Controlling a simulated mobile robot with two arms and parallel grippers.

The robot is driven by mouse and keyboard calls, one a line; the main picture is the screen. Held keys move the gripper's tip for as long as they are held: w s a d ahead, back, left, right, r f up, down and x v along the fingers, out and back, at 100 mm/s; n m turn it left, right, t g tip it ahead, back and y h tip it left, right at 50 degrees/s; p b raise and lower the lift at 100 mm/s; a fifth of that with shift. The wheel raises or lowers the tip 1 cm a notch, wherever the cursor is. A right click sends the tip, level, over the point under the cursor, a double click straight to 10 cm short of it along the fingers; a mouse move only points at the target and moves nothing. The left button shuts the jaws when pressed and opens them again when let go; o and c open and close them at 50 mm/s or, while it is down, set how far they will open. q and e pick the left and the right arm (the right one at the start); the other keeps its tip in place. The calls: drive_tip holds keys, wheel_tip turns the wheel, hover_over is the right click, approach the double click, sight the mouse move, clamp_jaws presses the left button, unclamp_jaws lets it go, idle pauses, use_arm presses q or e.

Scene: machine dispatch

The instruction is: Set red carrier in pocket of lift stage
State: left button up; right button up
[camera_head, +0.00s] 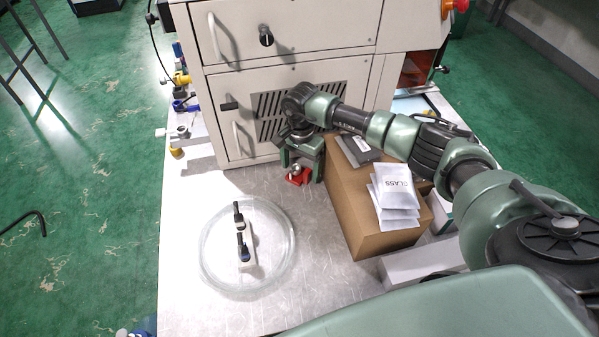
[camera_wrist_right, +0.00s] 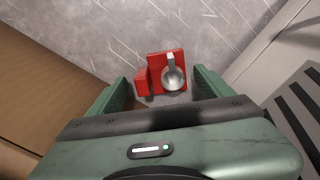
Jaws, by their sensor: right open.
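The red carrier (camera_head: 299,177) sits on the grey table top, in front of the cream machine. It is a small red block with a round silver metal part on top. My right gripper (camera_head: 304,166) is above and around it, fingers pointing down. In the right wrist view the red carrier (camera_wrist_right: 154,61) shows between and slightly beyond the open fingers (camera_wrist_right: 160,84); I cannot tell whether they touch it. I cannot make out the lift stage for certain. My left gripper is not in view.
A cardboard box (camera_head: 357,210) with white packets (camera_head: 394,190) stands close right of the gripper. The cream machine (camera_head: 300,35) rises behind. A clear round dish (camera_head: 212,270) holds a white block with dark clamps (camera_head: 242,246) at front left. Table between is clear.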

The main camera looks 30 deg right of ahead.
drive_tip(key=c, duration=1.8)
drive_tip(key=shift+o, duration=0.2)
drive_tip(key=shift+r, duration=0.1)
